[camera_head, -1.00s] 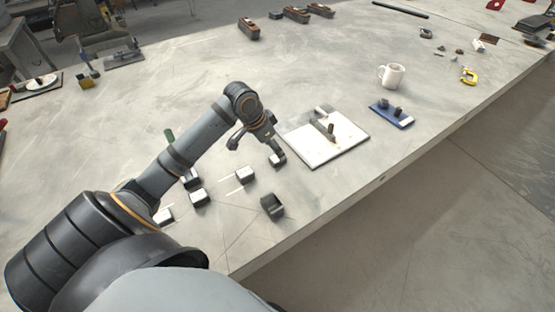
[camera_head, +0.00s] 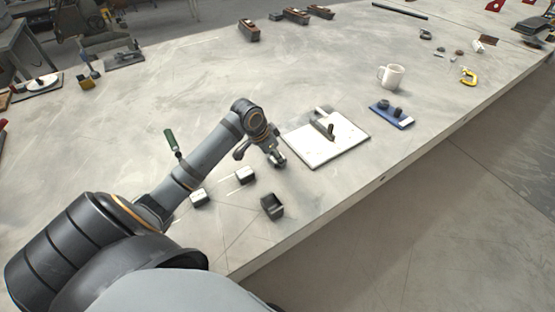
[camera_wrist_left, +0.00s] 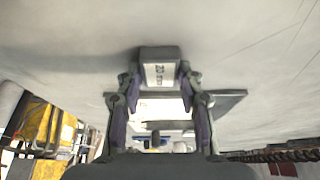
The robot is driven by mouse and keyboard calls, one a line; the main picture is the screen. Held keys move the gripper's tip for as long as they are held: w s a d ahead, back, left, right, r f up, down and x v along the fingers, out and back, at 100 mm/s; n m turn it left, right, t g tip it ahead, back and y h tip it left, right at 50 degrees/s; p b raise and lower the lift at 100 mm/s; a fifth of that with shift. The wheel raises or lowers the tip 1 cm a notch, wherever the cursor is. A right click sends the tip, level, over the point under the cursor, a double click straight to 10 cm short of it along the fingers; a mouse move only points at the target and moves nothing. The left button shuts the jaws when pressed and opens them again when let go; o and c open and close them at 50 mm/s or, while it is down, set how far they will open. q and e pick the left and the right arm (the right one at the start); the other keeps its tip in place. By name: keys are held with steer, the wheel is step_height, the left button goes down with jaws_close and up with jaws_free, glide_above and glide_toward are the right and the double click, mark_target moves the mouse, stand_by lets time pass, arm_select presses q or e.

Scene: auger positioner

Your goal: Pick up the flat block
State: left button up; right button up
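My left gripper (camera_head: 277,160) is low over the bench, just left of the white board, in the head view. In the left wrist view, a small grey block (camera_wrist_left: 160,54) with a white labelled face sits between the fingertips of my left gripper (camera_wrist_left: 160,76). The fingers appear closed on its two sides. I cannot tell whether it touches the bench. Two similar blocks, one at left (camera_head: 198,197) and one nearer the gripper (camera_head: 245,175), lie on the bench. My right gripper is not in view.
A dark open-topped holder (camera_head: 272,206) stands near the front edge. The white board (camera_head: 318,152) carries a small fixture. A blue tray (camera_head: 391,116), a white mug (camera_head: 391,75) and a green-handled tool (camera_head: 171,140) are farther off.

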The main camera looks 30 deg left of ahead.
arm_select(q)
jaws_close()
steer(key=shift+r, duration=0.1)
steer(key=shift+r, duration=0.25)
step_height(320, 180, up, 3)
steer(key=shift+w+f, duration=0.1)
steer(key=shift+f, duration=0.1)
steer(key=s+d+r+p, duration=0.1)
steer(key=s+d+r, duration=0.8)
steer(key=s, duration=0.1)
steer(key=shift+s+d+r, duration=0.15)
steer(key=shift+s+r, duration=0.2)
steer(key=shift+r, duration=0.05)
